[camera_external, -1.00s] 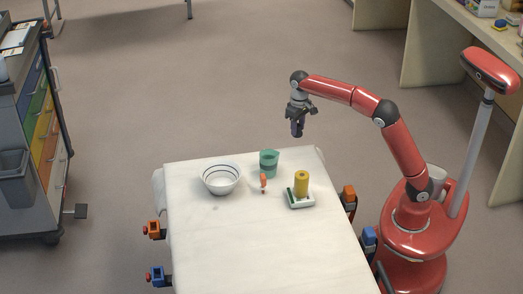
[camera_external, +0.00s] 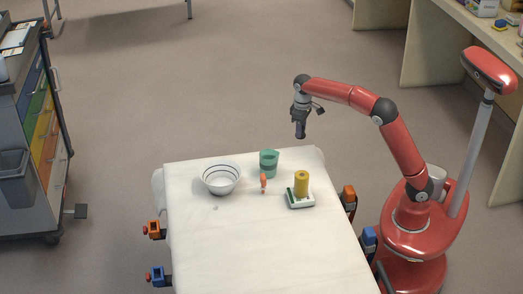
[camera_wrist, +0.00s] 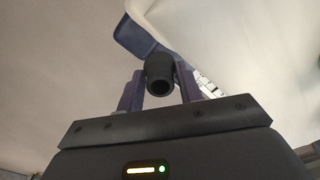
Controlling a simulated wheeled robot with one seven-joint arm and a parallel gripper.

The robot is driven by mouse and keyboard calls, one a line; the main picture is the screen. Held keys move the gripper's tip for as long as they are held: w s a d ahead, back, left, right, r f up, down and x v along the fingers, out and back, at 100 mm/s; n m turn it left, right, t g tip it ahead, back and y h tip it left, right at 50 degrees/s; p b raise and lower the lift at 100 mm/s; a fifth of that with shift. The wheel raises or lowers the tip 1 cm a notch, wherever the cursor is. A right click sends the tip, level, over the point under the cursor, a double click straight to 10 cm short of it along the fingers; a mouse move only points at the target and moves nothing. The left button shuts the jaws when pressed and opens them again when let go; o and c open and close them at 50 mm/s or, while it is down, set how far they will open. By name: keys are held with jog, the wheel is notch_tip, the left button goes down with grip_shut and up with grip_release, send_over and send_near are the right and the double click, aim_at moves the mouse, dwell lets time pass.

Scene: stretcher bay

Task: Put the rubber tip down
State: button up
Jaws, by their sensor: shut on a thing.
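The rubber tip (camera_wrist: 160,72) is a short dark hollow cylinder with its open end facing the camera in the wrist view. My gripper (camera_wrist: 161,90) is shut on it, with a purple finger on each side. In the external view my gripper (camera_external: 300,133) hangs pointing down beyond the far right edge of the white-covered stretcher (camera_external: 265,245), clear of any surface. The tip is too small and dark there to tell from the fingers.
On the stretcher's far end are a striped white bowl (camera_external: 221,189), a green cup (camera_external: 269,168), a small orange item (camera_external: 263,181) and a yellow cylinder (camera_external: 301,183) on a white-and-green base (camera_external: 301,203). The near half is clear. A drawer cart (camera_external: 35,130) stands left.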

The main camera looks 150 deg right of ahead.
jog(key=w+a+r+m, duration=0.5)
jog(key=w+r+m, duration=0.4)
jog(key=r, duration=0.1)
jog(key=w+a+r+m, duration=0.6)
jog(key=w+r+m, duration=0.2)
jog(key=w+r, duration=0.1)
jog(key=shift+w+r+m, duration=0.4)
jog(key=shift+w, duration=0.05)
jog(key=shift+a, duration=0.1)
notch_tip(320, 180, down, 15)
jog(key=b, duration=0.4)
jog(key=shift+r+b, duration=0.15)
jog(key=shift+b, duration=0.2)
jog(key=shift+f, duration=2.5)
